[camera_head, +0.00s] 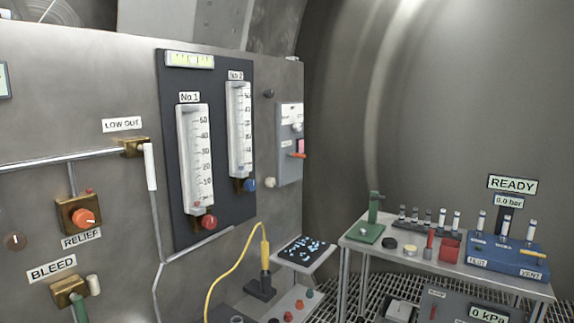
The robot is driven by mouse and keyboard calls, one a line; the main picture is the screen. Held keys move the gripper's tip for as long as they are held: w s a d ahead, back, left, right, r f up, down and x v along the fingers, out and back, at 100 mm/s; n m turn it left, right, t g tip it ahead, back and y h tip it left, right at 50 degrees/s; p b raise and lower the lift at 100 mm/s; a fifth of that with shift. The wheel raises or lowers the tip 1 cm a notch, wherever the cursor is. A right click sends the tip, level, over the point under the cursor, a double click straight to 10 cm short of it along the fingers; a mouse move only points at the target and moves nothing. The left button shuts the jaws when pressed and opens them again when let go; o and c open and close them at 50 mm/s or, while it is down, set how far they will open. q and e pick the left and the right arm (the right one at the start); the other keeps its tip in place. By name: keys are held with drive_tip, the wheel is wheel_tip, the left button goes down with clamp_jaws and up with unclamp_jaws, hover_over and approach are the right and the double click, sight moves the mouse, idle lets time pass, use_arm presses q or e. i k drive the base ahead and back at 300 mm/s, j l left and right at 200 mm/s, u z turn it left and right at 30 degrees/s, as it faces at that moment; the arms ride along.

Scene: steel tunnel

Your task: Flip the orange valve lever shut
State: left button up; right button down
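A small orange lever (297,155) sticks out from a pale grey box (289,145) at the right end of the steel wall panel. It looks roughly level, but it is too small to tell whether it stands open or shut. A round orange knob (85,218) sits on a brass block above the RELIEF label. A white-handled lever (150,166) hangs down from the LOW OUT brass fitting (134,147). A green handle (81,309) hangs from the BLEED brass valve (69,290), cut off by the bottom edge. Neither of my grippers is in view.
Two flow gauges (194,158) are mounted on a dark plate. A yellow cable (233,259) loops to a plug below the panel. A small shelf (301,260) holds blue bits. A bench (396,254) with vials and a blue rack (508,252) stands right.

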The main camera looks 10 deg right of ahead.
sight(291, 154)
drive_tip(key=i+l+u, duration=0.1)
drive_tip(key=i+l, duration=0.2)
drive_tip(key=i, duration=0.25)
drive_tip(key=i+l+u, duration=0.1)
drive_tip(key=i+l, duration=0.25)
drive_tip(key=i, duration=0.15)
drive_tip(key=i+l+u, duration=0.1)
drive_tip(key=i+l, duration=0.3)
drive_tip(key=i, duration=0.15)
